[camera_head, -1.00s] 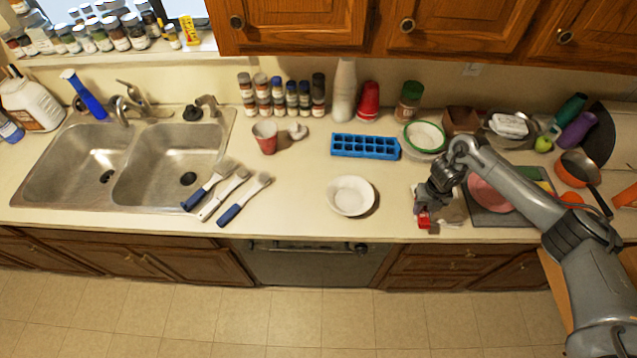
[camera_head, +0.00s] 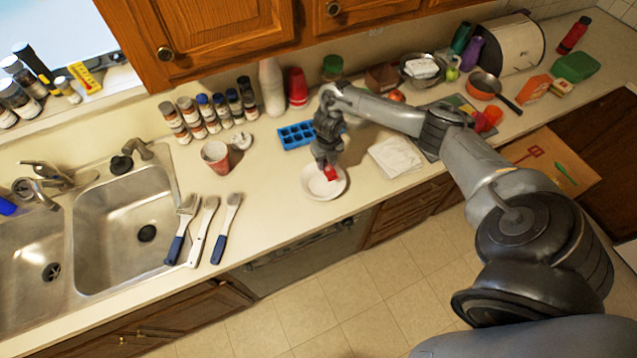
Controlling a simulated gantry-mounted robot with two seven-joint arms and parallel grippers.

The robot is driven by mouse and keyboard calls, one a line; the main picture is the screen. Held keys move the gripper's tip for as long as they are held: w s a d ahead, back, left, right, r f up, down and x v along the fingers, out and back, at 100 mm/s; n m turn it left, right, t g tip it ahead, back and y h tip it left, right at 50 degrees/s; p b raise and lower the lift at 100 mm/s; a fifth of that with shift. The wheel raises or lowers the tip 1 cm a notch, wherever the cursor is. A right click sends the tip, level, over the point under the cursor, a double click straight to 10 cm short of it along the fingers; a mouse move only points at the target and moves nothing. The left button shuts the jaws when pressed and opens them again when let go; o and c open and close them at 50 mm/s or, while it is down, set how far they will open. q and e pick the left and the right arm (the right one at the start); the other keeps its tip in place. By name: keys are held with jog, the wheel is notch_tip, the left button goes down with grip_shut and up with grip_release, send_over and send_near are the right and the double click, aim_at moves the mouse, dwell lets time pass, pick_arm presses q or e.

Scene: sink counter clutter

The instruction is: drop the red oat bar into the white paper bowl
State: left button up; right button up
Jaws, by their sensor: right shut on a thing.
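The red oat bar (camera_head: 330,173) is held in my right gripper (camera_head: 327,163), which points down. The white paper bowl (camera_head: 318,189) sits on the counter near its front edge. The bar is over the bowl's upper right part in the picture; I cannot tell whether it touches the bowl. My right gripper is shut on the bar and partly hides the bowl's far rim. My left gripper is not in view.
A blue ice tray (camera_head: 296,135) lies just behind the bowl. A red cup (camera_head: 217,157) and several brushes (camera_head: 207,230) are to the left, beside the sink (camera_head: 120,225). A white cloth (camera_head: 394,157) lies to the right. The counter between brushes and bowl is clear.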

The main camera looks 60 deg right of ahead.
jog(key=b, duration=0.3)
send_over(326, 181)
jog(key=shift+w+f, duration=0.1)
jog(key=shift+f, duration=2.3)
jog(key=o, duration=1.1)
jog(key=shift+r, duration=0.2)
notch_tip(326, 181, up, 9)
jog(key=shift+r+p, duration=0.1)
jog(key=shift+p, duration=0.65)
jog(key=shift+r, duration=0.65)
